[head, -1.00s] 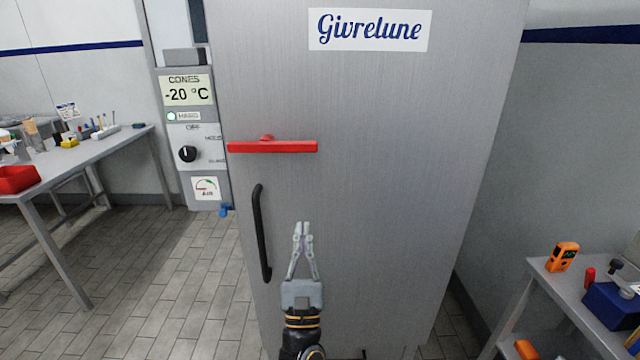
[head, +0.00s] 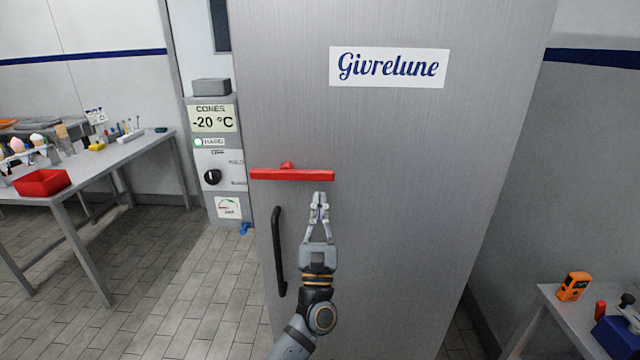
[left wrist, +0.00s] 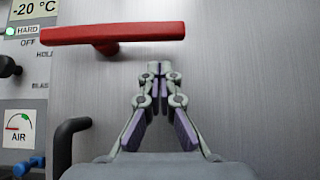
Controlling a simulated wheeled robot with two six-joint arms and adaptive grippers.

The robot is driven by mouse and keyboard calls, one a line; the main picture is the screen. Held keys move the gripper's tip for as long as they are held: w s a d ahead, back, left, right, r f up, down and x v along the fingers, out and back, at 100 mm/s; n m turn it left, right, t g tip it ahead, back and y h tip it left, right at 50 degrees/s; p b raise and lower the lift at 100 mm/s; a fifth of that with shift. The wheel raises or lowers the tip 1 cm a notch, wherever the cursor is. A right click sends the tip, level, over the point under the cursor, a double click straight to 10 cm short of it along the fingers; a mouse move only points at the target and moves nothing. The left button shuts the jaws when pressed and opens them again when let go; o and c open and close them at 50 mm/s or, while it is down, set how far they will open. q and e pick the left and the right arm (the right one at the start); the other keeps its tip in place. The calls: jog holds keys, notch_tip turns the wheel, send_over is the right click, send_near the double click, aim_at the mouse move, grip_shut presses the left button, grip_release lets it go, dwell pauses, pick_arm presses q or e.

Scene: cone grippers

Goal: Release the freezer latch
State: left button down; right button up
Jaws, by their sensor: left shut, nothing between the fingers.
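The freezer latch is a red horizontal bar (head: 292,175) on the grey freezer door (head: 400,170); it also shows at the upper left of the left wrist view (left wrist: 110,33). It lies level, on a short red pivot near its middle. My left gripper (head: 320,196) is shut and empty, pointing up, just below the latch's right end. In the left wrist view the fingertips (left wrist: 160,68) are below the bar with a visible gap. The black door handle (head: 278,250) is left of the gripper. My right gripper is not in view.
A control panel (head: 214,155) reading -20 °C stands left of the door. A table (head: 110,160) with a red tray (head: 42,182) is at the left. A small table at the lower right holds an orange device (head: 573,287). Floor at the left is clear.

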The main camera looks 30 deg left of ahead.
pick_arm(q)
notch_tip(320, 180, up, 2)
jog(key=shift+s+r+p, duration=0.1)
jog(key=shift+r+p, duration=0.15)
jog(key=shift+p, duration=0.15)
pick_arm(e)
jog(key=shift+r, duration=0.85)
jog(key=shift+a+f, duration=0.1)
